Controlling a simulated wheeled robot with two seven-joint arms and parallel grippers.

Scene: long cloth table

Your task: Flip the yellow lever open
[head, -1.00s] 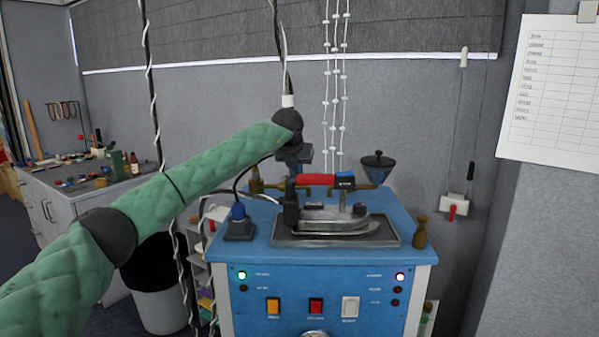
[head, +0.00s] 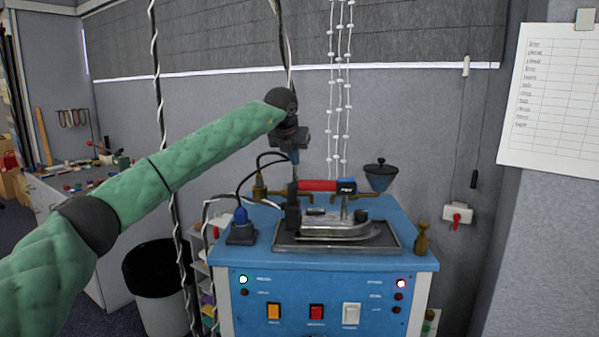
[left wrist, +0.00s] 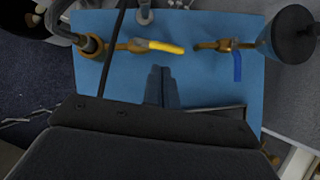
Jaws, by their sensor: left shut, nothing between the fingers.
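The yellow lever (left wrist: 158,46) lies in the left wrist view, on a brass valve (left wrist: 134,46) in the pipe along the back of the blue machine top. It points right, roughly along the pipe. My left gripper (left wrist: 161,70) is shut and empty, its fingertips just on the near side of the lever in that view; I cannot tell the height gap. In the head view my left gripper (head: 295,158) hangs above the back of the blue machine (head: 265,212), and I cannot make out the yellow lever there. My right gripper is not in view.
A blue lever (left wrist: 237,66) sits on a second brass valve beside a dark funnel (left wrist: 289,32). A black hose and hanging cords are near my arm.

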